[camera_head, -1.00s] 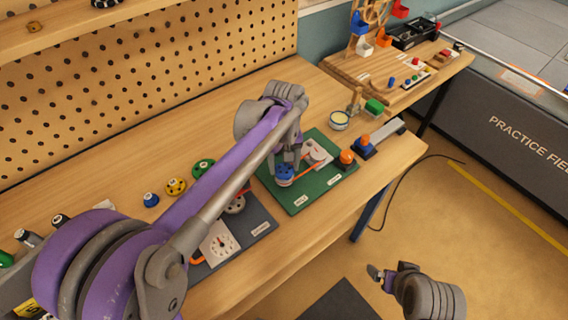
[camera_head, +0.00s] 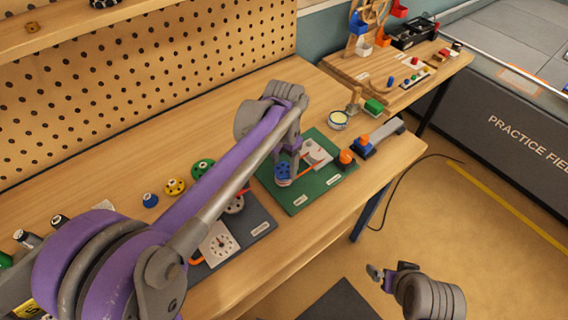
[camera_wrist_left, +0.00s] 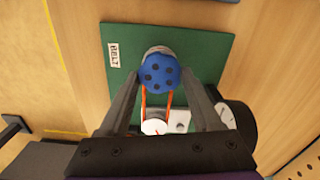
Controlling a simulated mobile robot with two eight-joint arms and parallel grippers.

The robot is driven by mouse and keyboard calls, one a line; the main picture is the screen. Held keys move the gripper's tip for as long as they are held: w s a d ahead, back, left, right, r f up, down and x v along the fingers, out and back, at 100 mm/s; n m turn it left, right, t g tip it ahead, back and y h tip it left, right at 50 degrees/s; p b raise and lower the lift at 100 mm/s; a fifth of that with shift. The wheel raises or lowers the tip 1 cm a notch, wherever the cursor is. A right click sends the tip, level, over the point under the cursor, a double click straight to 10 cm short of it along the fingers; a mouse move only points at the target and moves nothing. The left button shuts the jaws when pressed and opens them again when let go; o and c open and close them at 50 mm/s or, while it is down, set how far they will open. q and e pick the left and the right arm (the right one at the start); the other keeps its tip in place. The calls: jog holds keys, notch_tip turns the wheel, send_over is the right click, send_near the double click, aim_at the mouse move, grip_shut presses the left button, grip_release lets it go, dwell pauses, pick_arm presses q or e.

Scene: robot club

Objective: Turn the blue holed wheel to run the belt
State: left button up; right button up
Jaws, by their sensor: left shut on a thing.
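The blue holed wheel (camera_head: 283,172) stands on a green board (camera_head: 296,205) on the bench. It also shows in the left wrist view (camera_wrist_left: 160,71), with dark holes in its face. An orange belt (camera_wrist_left: 144,100) runs from it to a white pulley (camera_wrist_left: 154,127). My left gripper (camera_head: 287,163) reaches down over the wheel, and its fingers are shut on the wheel from both sides. The fingers partly hide the wheel in the head view. My right gripper (camera_head: 380,277) hangs over the floor, away from the bench; its finger gap is unclear.
An orange knob (camera_head: 346,157) sits at the board's right edge. A grey board (camera_head: 246,243) with a dial lies to the left. Green, yellow and blue knobs stand behind my left arm. A yellow-topped cup (camera_head: 338,120) stands behind the green board. The bench front is clear.

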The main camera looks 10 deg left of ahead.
aim_at(285, 169)
pick_arm(q)
jog(key=m, duration=0.6)
jog(key=shift+m, duration=0.3)
jog(key=m, duration=0.6)
jog(key=shift+s, duration=0.1)
dwell(0.3)
jog(key=o, duration=1.4)
jog(key=shift+c, duration=0.2)
notch_tip(285, 169, up, 11)
jog(key=shift+p, duration=0.3)
jog(key=shift+f, duration=0.1)
